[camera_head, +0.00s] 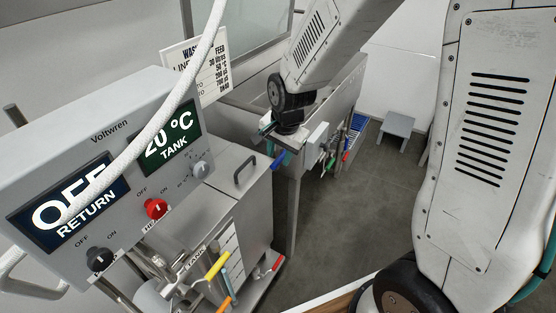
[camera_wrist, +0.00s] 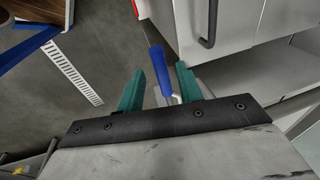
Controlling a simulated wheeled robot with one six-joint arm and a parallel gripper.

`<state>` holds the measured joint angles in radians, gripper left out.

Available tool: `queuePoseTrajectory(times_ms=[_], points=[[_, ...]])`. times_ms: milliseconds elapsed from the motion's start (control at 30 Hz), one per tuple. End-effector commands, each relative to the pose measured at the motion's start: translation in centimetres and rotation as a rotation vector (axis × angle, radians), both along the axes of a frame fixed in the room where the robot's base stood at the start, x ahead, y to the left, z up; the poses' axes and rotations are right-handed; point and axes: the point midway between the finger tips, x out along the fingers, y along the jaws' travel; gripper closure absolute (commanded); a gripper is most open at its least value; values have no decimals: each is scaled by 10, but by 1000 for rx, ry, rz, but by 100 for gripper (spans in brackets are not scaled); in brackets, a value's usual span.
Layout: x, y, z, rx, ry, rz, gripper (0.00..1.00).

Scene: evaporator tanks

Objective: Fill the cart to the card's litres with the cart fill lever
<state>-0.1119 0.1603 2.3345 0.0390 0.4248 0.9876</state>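A white card (camera_head: 212,72) behind the control box reads "30 litres" and "50 °C" near its top; part is covered by a pale hose. A lever with a blue handle (camera_head: 281,159) is by the tank's side; it also shows in the wrist view (camera_wrist: 160,71). No label on it can be read, so I cannot tell if it is the cart fill lever. My gripper (camera_head: 275,130) is just above the blue handle. In the wrist view its teal fingers (camera_wrist: 158,84) are apart, one each side of the handle, with gaps showing. No cart is clearly identifiable.
The control box (camera_head: 110,140) shows "OFF RETURN" and "20 °C TANK", with black (camera_head: 99,258) and red (camera_head: 156,208) knobs. Yellow (camera_head: 217,265), orange and red levers stand low at the front. More coloured levers are beyond my gripper. A grey stool (camera_head: 395,125) stands on open floor.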

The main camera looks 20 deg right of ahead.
Motion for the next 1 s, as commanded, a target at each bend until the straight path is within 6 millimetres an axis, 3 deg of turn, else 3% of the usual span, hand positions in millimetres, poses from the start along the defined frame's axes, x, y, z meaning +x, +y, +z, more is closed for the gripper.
queuePoseTrajectory(times_ms=[133, 300, 833, 1000], points=[[-4, -1, 24, 0, -5, 0, 64], [-8, -2, 36, 0, -1, -1, 64], [-9, -2, 36, -5, 1, 19, 64], [-32, -5, 30, -42, 94, 182, 64]])
